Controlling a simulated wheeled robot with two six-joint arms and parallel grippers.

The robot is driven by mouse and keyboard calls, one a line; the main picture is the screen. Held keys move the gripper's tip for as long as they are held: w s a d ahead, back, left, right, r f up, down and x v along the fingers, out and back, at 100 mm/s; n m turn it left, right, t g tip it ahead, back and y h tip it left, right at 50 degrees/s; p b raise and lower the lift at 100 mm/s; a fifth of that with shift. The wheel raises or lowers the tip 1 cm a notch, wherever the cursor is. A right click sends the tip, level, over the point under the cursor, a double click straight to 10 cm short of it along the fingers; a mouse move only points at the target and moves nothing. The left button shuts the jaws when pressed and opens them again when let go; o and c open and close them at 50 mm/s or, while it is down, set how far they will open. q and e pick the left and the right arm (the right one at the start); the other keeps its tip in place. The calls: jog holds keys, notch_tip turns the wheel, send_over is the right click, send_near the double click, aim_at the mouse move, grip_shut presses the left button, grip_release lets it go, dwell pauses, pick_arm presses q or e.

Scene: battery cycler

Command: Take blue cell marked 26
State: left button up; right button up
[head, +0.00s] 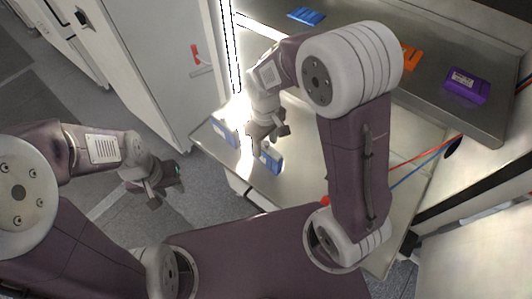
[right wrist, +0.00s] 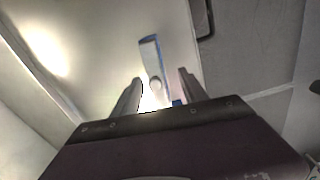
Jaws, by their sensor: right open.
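Two blue cells stand on the pale bench: one cell (head: 271,158) just below my right gripper (head: 268,138), and another cell (head: 224,131) to its left near the bench edge. A third blue item (head: 306,16) lies on the shelf at the back. I cannot read a 26 on any of them. My right gripper is open and empty above the bench. In the right wrist view, a pale, blue-edged block (right wrist: 151,55) shows beyond and between the open fingers (right wrist: 159,92). My left gripper (head: 163,187) looks open and empty, over the floor.
An orange block (head: 409,57) and a purple block (head: 466,86) lie on the metal shelf (head: 432,100). Red and blue cables (head: 425,160) run at the right. A bright light strip (head: 231,50) and white cabinet (head: 150,60) stand left of the bench.

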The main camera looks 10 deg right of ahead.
aim_at(266, 152)
jog(key=shift+w+d+f, duration=0.2)
jog(key=shift+d, duration=0.05)
jog(key=shift+w+d+f, duration=0.1)
jog(key=shift+d+f, duration=0.05)
jog(key=shift+f, duration=0.1)
notch_tip(266, 152, down, 4)
jog(key=shift+p, duration=1.05)
jog(key=shift+a+f, duration=0.2)
jog(key=shift+f, duration=0.2)
jog(key=shift+d, duration=0.15)
jog(key=c, duration=0.4)
grip_shut()
pick_arm(q)
jog(key=shift+w+d+r, duration=0.1)
jog(key=shift+w+r, duration=0.05)
jog(key=shift+r, duration=0.4)
jog(key=shift+w+d+r, duration=0.1)
jog(key=shift+r, duration=0.4)
pick_arm(e)
jog(key=shift+r, duration=0.1)
